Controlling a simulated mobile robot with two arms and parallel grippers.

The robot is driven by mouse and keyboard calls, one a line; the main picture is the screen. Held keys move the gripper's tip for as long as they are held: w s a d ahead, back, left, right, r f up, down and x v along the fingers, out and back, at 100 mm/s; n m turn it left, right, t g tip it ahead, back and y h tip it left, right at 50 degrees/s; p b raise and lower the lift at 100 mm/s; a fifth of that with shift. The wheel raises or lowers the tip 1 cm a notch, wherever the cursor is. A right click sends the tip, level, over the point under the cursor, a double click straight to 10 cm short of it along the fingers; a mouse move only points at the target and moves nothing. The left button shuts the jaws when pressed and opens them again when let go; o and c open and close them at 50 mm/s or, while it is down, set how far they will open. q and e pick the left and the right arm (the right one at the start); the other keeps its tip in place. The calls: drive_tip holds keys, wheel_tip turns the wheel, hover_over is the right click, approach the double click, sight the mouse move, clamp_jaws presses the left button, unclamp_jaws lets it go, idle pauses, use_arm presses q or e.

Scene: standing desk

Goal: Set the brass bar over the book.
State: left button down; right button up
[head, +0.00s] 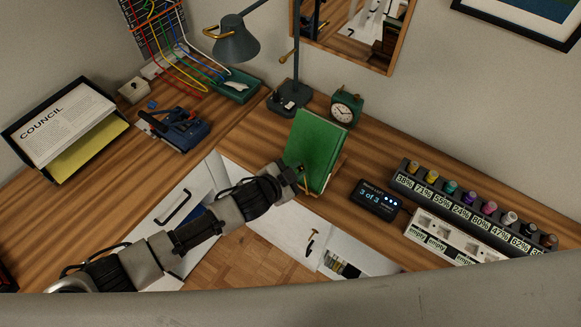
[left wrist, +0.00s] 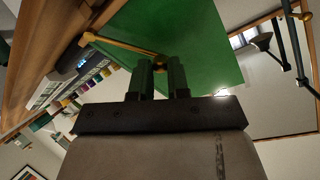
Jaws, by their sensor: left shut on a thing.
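A green book (head: 318,148) stands tilted back on a small wooden stand (head: 338,182) on the desk. The same green book (left wrist: 195,40) fills much of the left wrist view. My left gripper (head: 294,177) is at the lower left of the book, shut on the brass bar. In the left wrist view, the fingers (left wrist: 160,78) hold the bar's round end, and the thin brass bar (left wrist: 120,43) runs from there to the left, across the book's front. In the head view the gripper partly hides the bar. My right gripper is not in view.
A small dark display (head: 377,199) reading "3 of 3" and a rack of labelled bottles (head: 470,205) stand right of the book. A green clock (head: 346,106) and a lamp (head: 237,45) stand behind. Open drawers (head: 285,228) lie below the desk's front edge.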

use_arm(q)
drive_tip(key=shift+s+d+r+m+p, duration=0.15)
drive_tip(key=shift+d+r+m+p, duration=0.15)
drive_tip(key=shift+m, duration=0.25)
drive_tip(key=shift+s+d+r+m+p, duration=0.15)
drive_tip(key=shift+d+m+p, duration=0.15)
drive_tip(key=shift+m, duration=0.25)
drive_tip(key=shift+s+d+m+g+p, duration=0.2)
drive_tip(key=shift+d+m+g+p, duration=0.15)
drive_tip(key=shift+m, duration=0.35)
drive_tip(key=c, duration=1.1)
unclamp_jaws()
drive_tip(key=b+v, duration=0.1)
drive_tip(key=v, duration=0.9)
drive_tip(key=shift+s+a+r, duration=0.15)
drive_tip(key=shift+s+a, duration=0.05)
drive_tip(key=shift+s, duration=0.1)
